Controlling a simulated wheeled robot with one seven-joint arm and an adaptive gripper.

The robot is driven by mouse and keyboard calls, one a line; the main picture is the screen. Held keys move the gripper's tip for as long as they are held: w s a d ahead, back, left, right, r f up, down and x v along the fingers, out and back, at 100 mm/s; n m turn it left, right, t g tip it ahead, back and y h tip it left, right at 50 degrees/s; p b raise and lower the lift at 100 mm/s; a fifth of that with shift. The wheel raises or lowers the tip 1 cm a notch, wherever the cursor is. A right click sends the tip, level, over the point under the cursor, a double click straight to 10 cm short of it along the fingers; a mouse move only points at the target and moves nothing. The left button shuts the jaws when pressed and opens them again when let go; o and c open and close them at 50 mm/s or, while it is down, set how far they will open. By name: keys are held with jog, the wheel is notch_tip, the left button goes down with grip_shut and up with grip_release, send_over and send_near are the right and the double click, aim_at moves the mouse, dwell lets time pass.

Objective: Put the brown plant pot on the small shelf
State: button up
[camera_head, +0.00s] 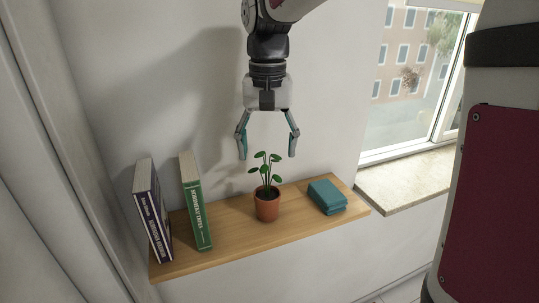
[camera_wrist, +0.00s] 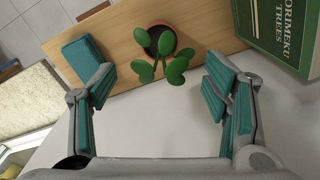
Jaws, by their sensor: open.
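The brown plant pot (camera_head: 267,207) stands upright on the small wooden shelf (camera_head: 232,232), near its middle. A green plant (camera_head: 264,170) with several round leaves grows from it. In the wrist view the pot's rim (camera_wrist: 174,35) shows partly behind the leaves (camera_wrist: 160,55). My gripper (camera_head: 267,156) is open and empty, pointing down above the plant, its fingers spread on either side of the leaf tops. In the wrist view the fingers (camera_wrist: 158,92) are wide apart with the plant between and beyond them. I see no contact with the pot.
A green book (camera_head: 196,205) and a dark purple book (camera_head: 153,212) stand at the shelf's left. A stone window sill (camera_head: 410,180) is beyond the shelf's right end. The wall is close behind.

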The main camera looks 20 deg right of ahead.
jog(key=s+f+n+t, duration=0.1)
jog(key=s+n+t, duration=0.3)
jog(key=s, duration=1.6)
jog(key=shift+d+t, duration=0.15)
jog(key=shift+t, duration=0.35)
jog(key=shift+s+f, duration=0.1)
